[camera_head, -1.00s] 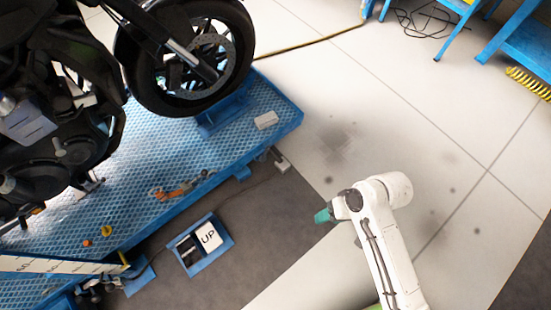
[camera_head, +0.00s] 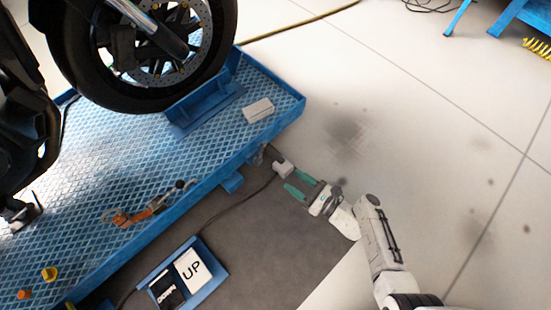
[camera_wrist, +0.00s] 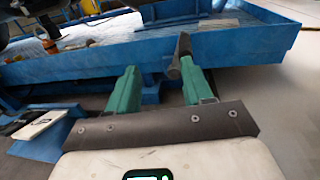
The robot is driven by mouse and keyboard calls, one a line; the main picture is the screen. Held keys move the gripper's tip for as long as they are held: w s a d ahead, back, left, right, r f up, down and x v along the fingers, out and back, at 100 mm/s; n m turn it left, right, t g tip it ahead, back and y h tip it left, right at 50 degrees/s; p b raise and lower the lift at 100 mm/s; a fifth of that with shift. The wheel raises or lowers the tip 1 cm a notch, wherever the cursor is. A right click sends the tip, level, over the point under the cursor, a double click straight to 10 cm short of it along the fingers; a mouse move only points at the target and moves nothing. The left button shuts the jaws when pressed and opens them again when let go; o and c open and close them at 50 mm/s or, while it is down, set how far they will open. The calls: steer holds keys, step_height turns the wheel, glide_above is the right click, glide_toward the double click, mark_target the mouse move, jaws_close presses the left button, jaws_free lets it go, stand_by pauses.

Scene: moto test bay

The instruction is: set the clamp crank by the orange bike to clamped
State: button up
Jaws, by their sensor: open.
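The clamp crank (camera_head: 283,167) is a small grey and dark part on the side of the blue lift platform (camera_head: 262,127), near its front corner. In the wrist view, a dark crank arm with a handle (camera_wrist: 184,44) stands at the inner side of the right fingertip. I cannot tell whether they touch. My gripper (camera_head: 287,180) has teal fingers, open and empty, pointing at the crank. In the wrist view the fingers (camera_wrist: 158,68) are spread apart. The motorcycle (camera_head: 140,60) stands on the platform; only its front wheel and dark parts show, and no orange paint.
A blue pedal box (camera_head: 215,262) marked UP and DOWN lies on the dark mat (camera_head: 275,245). A cable runs from it toward the crank. An orange-and-grey tool (camera_head: 150,206) and a white block (camera_head: 258,110) lie on the platform.

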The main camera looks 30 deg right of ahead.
mark_target(277, 157)
steer(key=w+m+b, duration=0.1)
steer(key=w, duration=0.3)
steer(key=w+f+m+h+b, duration=0.1)
steer(key=w, duration=0.3)
steer(key=w+a+f+m+t+h+b, duration=0.1)
steer(key=w+b, duration=0.1)
steer(key=w, duration=0.2)
steer(key=shift+f, duration=0.25)
jaws_close()
steer(key=shift+s, duration=0.1)
